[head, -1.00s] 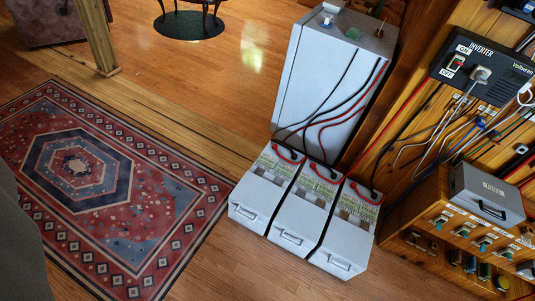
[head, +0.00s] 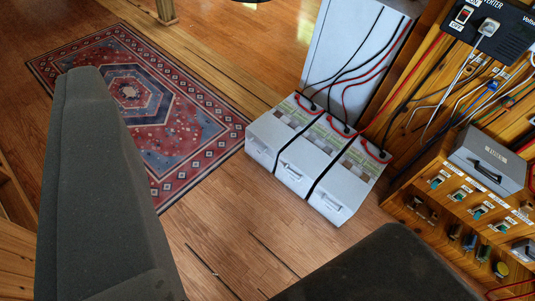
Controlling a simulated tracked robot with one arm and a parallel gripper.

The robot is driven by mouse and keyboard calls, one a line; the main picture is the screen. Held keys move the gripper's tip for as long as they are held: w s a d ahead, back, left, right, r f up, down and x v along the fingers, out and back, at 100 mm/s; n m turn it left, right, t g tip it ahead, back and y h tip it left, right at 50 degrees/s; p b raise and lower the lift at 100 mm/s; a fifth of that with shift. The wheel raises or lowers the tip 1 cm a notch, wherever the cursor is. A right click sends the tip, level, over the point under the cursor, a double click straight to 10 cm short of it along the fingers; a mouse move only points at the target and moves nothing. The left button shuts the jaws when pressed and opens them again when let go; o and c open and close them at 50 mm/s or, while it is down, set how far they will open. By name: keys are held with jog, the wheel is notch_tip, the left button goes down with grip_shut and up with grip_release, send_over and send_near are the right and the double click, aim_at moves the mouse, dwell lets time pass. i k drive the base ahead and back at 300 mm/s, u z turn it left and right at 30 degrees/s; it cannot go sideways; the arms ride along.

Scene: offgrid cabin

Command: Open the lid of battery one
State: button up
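Three white battery boxes stand side by side on the wood floor: a left one (head: 270,131), a middle one (head: 303,163) and a right one (head: 341,190). Each has a handle on its front, and black and red cables run to their tops. I cannot tell which is battery one. All the lids look shut. My gripper (head: 240,270) shows as two dark grey fingers, one at left and one at bottom right. They are wide apart with bare floor between them. It is open, empty and apart from the boxes.
A tall white cabinet (head: 352,48) stands behind the boxes. An inverter panel (head: 487,25) hangs on the wooden wall at right, above a grey case (head: 489,160) on a wooden shelf with switches. A patterned rug (head: 190,125) lies at left. The floor before the boxes is clear.

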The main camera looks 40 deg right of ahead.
aim_at(270, 134)
jog(key=z, duration=0.9)
jog(key=i, duration=1)
jog(key=u, duration=0.2)
jog(key=k, duration=0.4)
jog(key=z, duration=0.6)
jog(key=i, duration=1.3)
jog(key=u, duration=0.75)
